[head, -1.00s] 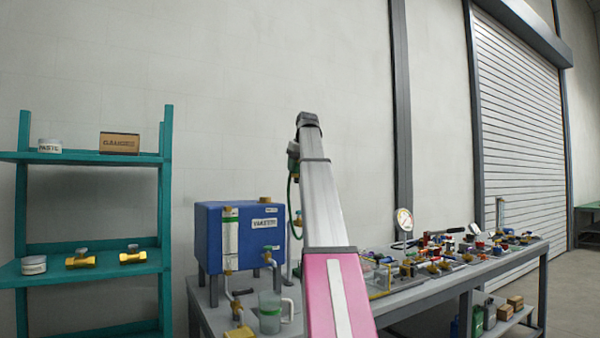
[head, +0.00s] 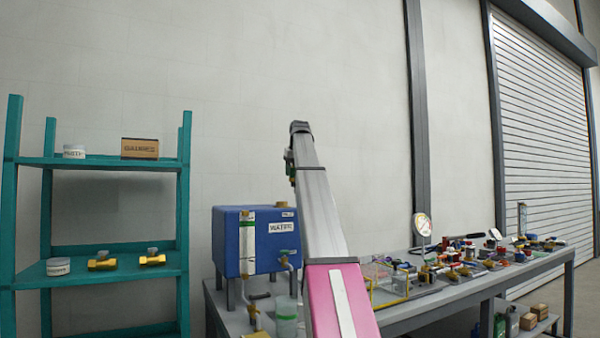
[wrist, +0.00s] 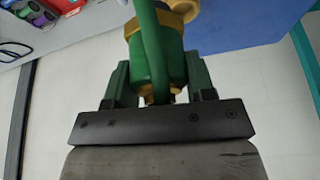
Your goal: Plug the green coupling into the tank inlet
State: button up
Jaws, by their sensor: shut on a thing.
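My gripper (wrist: 158,88) is shut on the green coupling (wrist: 153,62), a green body with brass parts and a green hose-like loop in front. In the head view my arm hides most of the gripper; a bit of green and brass shows at its upper left edge. The blue tank (head: 232,243), labelled WATER, stands on the bench below and left of the arm's end. A brass fitting (head: 285,205) sits on its top right, by a small label I cannot read. The tank's blue face (wrist: 245,28) also shows right of the coupling in the wrist view. The coupling appears apart from the tank.
A teal shelf (head: 110,270) with jars, a box and brass valves stands at the left. The bench (head: 480,285) carries a gauge (head: 422,225) and many small fittings at the right. A clear jug (head: 287,317) stands before the tank. The wall space above is clear.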

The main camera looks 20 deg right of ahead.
jog(key=w+a+m, duration=0.1)
jog(key=w+a, duration=0.2)
jog(key=w, duration=0.4)
jog(key=shift+w+a+m+h, duration=0.2)
jog(key=shift+a+m+h, duration=0.05)
jog(key=shift+m+h, duration=0.05)
jog(key=shift+r, duration=0.1)
